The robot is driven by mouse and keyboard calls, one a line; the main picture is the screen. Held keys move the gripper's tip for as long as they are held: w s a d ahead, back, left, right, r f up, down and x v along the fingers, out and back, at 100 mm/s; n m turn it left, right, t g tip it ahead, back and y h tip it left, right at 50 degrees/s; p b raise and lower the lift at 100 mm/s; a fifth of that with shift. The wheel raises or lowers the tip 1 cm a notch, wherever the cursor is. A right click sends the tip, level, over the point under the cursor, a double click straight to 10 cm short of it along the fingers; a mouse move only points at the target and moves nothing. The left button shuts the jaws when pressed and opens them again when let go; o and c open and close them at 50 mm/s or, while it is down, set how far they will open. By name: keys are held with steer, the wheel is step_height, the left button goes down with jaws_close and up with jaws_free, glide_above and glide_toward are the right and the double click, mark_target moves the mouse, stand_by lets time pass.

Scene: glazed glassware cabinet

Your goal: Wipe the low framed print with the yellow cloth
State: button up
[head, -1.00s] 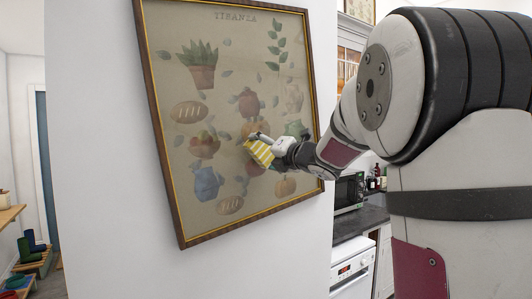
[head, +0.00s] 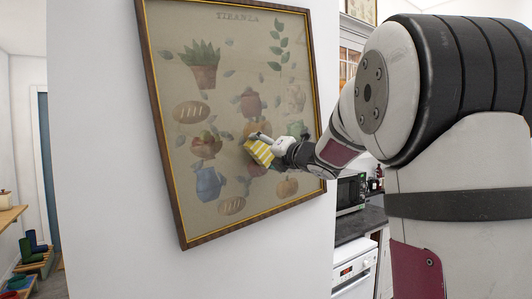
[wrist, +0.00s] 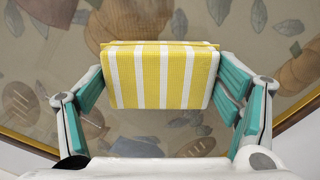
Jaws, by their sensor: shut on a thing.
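The framed print (head: 222,150) hangs on the white wall, with a brown wooden frame, a gold inner edge and pictures of plants, bread, jugs and vegetables. Its surface also fills the wrist view (wrist: 240,35). My gripper (head: 268,143) is at the lower middle right part of the print. It is shut on the yellow cloth (head: 259,153), which has white stripes. In the wrist view the cloth (wrist: 160,75) lies folded between the teal-padded fingers of my gripper (wrist: 160,85). The cloth is at or very close to the print; I cannot tell if it touches.
To the right behind my arm are a microwave (head: 350,192) on a dark counter (head: 362,221) and a white appliance (head: 354,275). Wooden shelving (head: 10,217) and a blue-grey door (head: 47,170) are on the left. White wall surrounds the print.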

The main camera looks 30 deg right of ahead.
mark_target(277, 133)
steer(key=shift+w, duration=0.3)
steer(key=shift+d+r+p, duration=0.15)
steer(key=shift+d+p, duration=0.1)
steer(key=shift+d, duration=0.7)
steer(key=shift+d+r+p, duration=0.15)
steer(key=shift+d+p, duration=0.1)
steer(key=shift+d, duration=0.65)
steer(key=shift+d+r+p, duration=0.9)
steer(key=shift+d+r, duration=0.4)
steer(key=shift+d, duration=0.5)
steer(key=shift+a+f+b, duration=0.2)
steer(key=shift+a+f, duration=0.05)
steer(key=shift+a, duration=1)
steer(key=shift+a+f+b, duration=0.2)
steer(key=shift+a, duration=1.05)
steer(key=shift+a+f+b, duration=0.2)
steer(key=shift+a+f, duration=0.05)
steer(key=shift+a, duration=1)
steer(key=shift+a+r+p, duration=0.15)
steer(key=shift+r+p, duration=0.4)
steer(key=shift+r, duration=0.5)
steer(key=shift+w+d+r+p, duration=0.15)
steer(key=shift+d+p, duration=0.1)
steer(key=shift+d, duration=1.05)
steer(key=shift+s+d+r+p, duration=0.15)
steer(key=shift+d+p, duration=0.15)
steer(key=shift+d, duration=0.95)
steer(key=shift+w+d+r+p, duration=0.15)
steer(key=shift+d+p, duration=0.1)
steer(key=shift+d, duration=1.05)
